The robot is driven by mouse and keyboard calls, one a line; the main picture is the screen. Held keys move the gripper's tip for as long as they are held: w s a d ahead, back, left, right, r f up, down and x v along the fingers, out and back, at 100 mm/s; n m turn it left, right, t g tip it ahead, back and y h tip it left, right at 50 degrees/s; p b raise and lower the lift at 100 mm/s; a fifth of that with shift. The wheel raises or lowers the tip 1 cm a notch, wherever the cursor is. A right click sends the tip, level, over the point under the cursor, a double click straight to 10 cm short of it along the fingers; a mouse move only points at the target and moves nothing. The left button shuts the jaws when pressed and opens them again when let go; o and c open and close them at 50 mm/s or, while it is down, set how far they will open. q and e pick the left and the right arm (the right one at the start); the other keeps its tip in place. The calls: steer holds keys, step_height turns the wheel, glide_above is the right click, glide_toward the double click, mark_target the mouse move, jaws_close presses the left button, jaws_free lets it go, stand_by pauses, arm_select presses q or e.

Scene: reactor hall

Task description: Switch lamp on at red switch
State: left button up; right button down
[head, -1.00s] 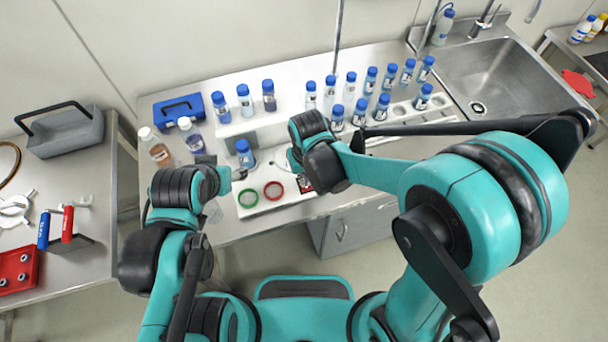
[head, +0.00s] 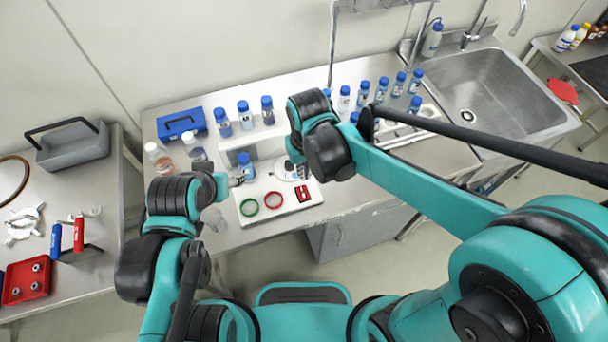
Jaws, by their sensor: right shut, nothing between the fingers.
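A small red block, seemingly the red switch (head: 304,193), sits at the right end of a white board (head: 278,207) near the bench's front edge. My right gripper (head: 299,173) points down just behind it, shut and empty, partly hidden by its own wrist. It looks apart from the switch. My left gripper (head: 237,181) is at the board's left end, beside a blue-capped bottle (head: 246,165). Its fingers are too small and covered to read. I cannot make out which thing is the lamp.
A green ring (head: 249,207) and a red ring (head: 273,200) lie on the board. Blue-capped bottles stand on a white rack (head: 250,137) and further right. A blue box (head: 181,121) is at the back left. A sink (head: 500,92) is at the right.

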mark_target(301, 188)
steer(key=shift+s+r, duration=0.1)
steer(key=shift+r, duration=0.4)
steer(key=shift+w+a+r+t, duration=0.1)
steer(key=shift+w+r+t, duration=0.15)
steer(key=shift+w+t, duration=0.3)
steer(key=shift+w+b, duration=0.1)
steer(key=shift+b, duration=0.2)
steer(key=f+b, duration=0.1)
steer(key=f, duration=0.3)
steer(key=w+f+b, duration=0.1)
steer(key=f, duration=0.4)
steer(key=w+f+b, duration=0.1)
steer(key=f+b, duration=0.1)
steer(key=f, duration=0.3)
steer(key=shift+a, duration=0.35)
